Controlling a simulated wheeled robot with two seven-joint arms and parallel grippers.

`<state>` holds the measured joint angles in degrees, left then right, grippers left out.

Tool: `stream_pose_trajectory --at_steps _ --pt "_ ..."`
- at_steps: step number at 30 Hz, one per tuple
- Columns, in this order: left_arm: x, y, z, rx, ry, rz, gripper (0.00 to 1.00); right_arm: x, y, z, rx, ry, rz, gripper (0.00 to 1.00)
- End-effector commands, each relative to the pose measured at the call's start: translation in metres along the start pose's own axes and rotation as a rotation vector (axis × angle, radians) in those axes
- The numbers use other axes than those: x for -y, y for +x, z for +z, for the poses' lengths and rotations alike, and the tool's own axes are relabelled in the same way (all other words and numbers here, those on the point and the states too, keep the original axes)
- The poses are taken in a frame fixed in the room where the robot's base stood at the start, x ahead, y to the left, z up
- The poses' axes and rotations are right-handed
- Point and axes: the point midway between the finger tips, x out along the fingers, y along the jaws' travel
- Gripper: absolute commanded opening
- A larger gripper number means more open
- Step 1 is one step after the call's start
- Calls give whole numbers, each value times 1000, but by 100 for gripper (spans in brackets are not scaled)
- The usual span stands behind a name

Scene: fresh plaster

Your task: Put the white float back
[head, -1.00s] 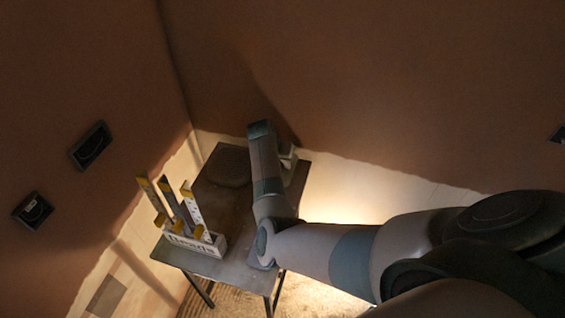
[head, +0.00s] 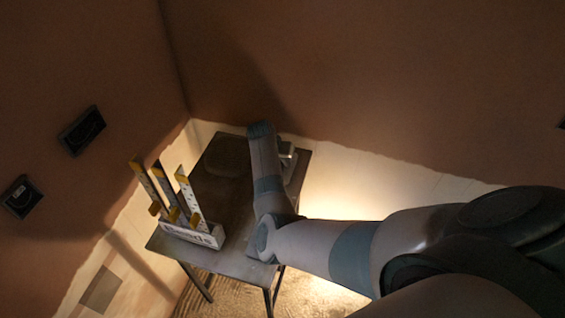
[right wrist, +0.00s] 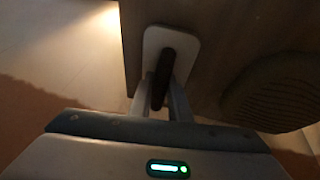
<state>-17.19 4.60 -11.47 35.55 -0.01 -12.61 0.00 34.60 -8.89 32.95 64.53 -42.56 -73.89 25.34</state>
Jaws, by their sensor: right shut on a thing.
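The white float (right wrist: 186,48) shows in the right wrist view as a pale, round-cornered plate with a dark handle (right wrist: 163,80). My right gripper (right wrist: 166,92) is shut on this handle. The float is over or on the table top (head: 225,195); I cannot tell whether it touches. In the head view, my right gripper (head: 284,152) is at the table's far right end, mostly hidden by my own arm, and only a small pale part of the float shows there. My left gripper is not in view.
A white lettered box (head: 193,233) holding several upright, yellow-ended tools stands at the table's front left. A dark round ridged area (right wrist: 275,95) lies on the table beside the float. Walls close in behind and left, with dark wall boxes (head: 82,131).

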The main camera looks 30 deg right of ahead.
Motion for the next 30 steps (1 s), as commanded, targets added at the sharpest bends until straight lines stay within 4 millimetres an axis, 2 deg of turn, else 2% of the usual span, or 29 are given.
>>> stream_pose_trajectory --at_steps 30 --pt "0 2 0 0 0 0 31 1 5 2 -1 0 0 0"
